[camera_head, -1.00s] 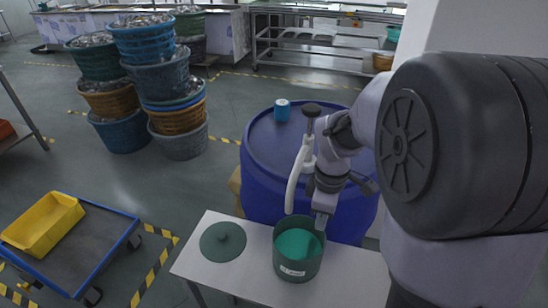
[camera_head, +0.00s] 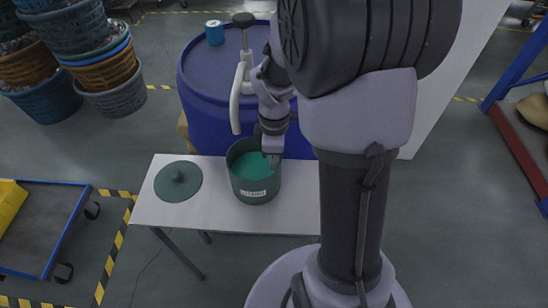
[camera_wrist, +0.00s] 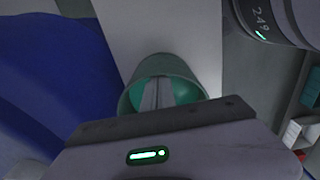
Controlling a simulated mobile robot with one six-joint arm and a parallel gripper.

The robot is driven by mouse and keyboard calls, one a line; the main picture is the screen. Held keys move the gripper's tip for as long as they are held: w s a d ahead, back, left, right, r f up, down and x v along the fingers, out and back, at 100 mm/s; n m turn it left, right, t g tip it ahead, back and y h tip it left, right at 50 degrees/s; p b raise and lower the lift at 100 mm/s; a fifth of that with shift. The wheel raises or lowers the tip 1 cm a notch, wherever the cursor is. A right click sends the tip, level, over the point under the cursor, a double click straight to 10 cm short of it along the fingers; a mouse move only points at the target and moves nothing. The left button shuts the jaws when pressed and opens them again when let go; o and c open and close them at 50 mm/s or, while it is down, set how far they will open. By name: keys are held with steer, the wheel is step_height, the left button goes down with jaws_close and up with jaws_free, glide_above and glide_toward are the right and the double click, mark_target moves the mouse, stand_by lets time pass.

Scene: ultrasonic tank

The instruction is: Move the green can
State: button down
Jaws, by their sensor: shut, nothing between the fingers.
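The green can (camera_head: 256,192) stands upright and open on a white table, with a label on its front and bright green contents inside. It also shows in the wrist view (camera_wrist: 190,66), partly hidden by my wrist. My gripper (camera_head: 272,160) points down at the can's right part, its tips at or inside the mouth. In the wrist view the fingers (camera_wrist: 155,92) are together over the opening, with nothing seen between them. The exact depth of the tips is hard to tell.
A blue drum (camera_head: 205,80) with a pump and a small blue container (camera_head: 214,33) stands behind. A blue cart (camera_head: 40,225) is at left.

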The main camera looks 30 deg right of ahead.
steer(key=shift+s+d, duration=0.1)
steer(key=s+d+p, duration=0.5)
steer(key=s+d, duration=0.5)
steer(key=d, duration=0.4)
steer(key=shift+s+d, duration=0.25)
